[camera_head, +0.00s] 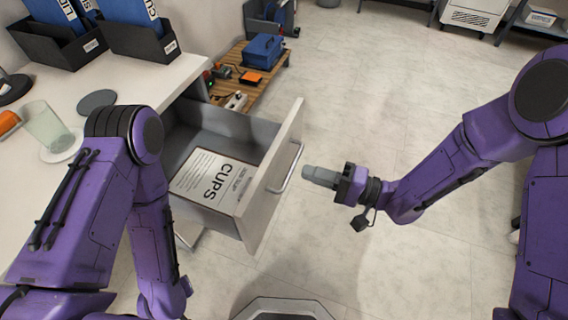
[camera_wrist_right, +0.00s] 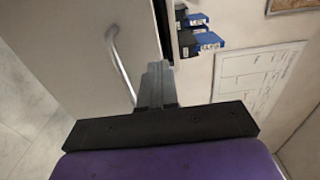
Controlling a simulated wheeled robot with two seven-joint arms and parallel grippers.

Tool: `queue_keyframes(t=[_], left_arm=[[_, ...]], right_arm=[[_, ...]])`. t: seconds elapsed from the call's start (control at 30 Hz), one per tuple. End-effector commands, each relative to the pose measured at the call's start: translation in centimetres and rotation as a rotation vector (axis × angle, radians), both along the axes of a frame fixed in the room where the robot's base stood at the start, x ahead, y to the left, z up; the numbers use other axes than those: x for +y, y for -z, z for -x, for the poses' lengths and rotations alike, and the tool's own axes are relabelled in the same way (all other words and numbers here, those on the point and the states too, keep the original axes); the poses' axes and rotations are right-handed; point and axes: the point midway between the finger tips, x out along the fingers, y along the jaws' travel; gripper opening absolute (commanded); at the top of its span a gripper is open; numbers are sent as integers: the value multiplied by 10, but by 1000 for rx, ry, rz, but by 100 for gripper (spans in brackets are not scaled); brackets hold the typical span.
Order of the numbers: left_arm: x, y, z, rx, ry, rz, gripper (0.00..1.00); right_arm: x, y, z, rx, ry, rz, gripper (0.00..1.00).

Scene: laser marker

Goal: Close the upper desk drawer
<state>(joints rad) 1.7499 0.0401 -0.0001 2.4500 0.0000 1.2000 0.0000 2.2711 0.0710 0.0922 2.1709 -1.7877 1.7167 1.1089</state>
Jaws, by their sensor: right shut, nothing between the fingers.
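The upper desk drawer (camera_head: 272,182) is pulled out from the desk in the head view, and a sheet marked CUPS (camera_head: 212,180) lies inside it. Its front has a curved metal handle (camera_head: 287,168). My right gripper (camera_head: 306,173) is shut and empty, just to the right of the drawer front, pointing at it near the handle. In the right wrist view the gripper fingers (camera_wrist_right: 156,82) show in front of the pale drawer front (camera_wrist_right: 82,50), with the handle (camera_wrist_right: 122,68) to their left. Whether the fingers touch the front is unclear. My left arm enters at lower left; its gripper is out of view.
The white desk top (camera_head: 60,88) holds a glass (camera_head: 45,126), a dark disc (camera_head: 97,101) and black bins with blue binders (camera_head: 132,38). A wooden pallet (camera_head: 268,82) with a blue toolbox (camera_head: 264,50) stands behind the drawer.

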Motion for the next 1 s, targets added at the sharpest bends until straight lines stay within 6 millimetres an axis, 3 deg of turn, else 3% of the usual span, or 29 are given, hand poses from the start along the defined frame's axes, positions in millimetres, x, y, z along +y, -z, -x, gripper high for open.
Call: queue_keyframes(t=[0.2,0.4,1.0], left_arm=[[0,3,0,0,0,0,57],[0,4,0,0,0,0,57],[0,0,0,0,0,0,57]], right_arm=[[44,1,-13,-3,-2,2,0],[65,1,-21,-1,-1,1,0],[71,-1,-25,0,15,0,0]])
